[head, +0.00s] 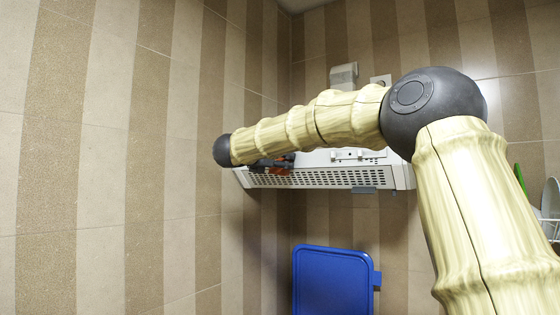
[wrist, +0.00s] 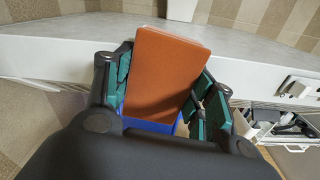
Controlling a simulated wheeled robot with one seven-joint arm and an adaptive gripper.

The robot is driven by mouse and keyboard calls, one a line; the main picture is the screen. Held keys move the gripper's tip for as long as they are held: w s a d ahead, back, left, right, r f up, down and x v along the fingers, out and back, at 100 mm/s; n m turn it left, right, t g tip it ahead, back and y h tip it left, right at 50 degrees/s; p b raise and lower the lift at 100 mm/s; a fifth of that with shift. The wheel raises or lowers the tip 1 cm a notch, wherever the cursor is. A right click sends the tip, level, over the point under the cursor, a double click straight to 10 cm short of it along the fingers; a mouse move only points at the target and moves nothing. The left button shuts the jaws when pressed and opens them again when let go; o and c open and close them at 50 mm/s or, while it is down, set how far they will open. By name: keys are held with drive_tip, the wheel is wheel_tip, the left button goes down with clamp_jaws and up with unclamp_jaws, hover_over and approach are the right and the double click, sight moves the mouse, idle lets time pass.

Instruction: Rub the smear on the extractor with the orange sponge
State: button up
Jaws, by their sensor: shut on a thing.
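The orange sponge (wrist: 165,75) is held between the two green-padded fingers of my gripper (wrist: 163,92) in the wrist view. It stands out past the fingertips. In the wrist view the pale extractor (wrist: 55,54) spans behind the fingers. I cannot tell whether the sponge touches it. I cannot make out the smear for certain in either view.
A blue lid (head: 331,282) stands upright below the extractor. A grey box (head: 343,75) is on the wall above it. A rack with dishes (head: 550,205) is at the right edge. The striped tiled wall at the left is bare.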

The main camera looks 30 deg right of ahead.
drive_tip(key=b+v, duration=0.5)
drive_tip(key=shift+s+a, duration=0.1)
drive_tip(key=shift+a, duration=0.25)
idle(0.3)
drive_tip(key=shift+a+f, duration=0.1)
drive_tip(key=shift+a, duration=0.05)
drive_tip(key=shift+b+v, duration=0.9)
drive_tip(key=shift+v, duration=0.55)
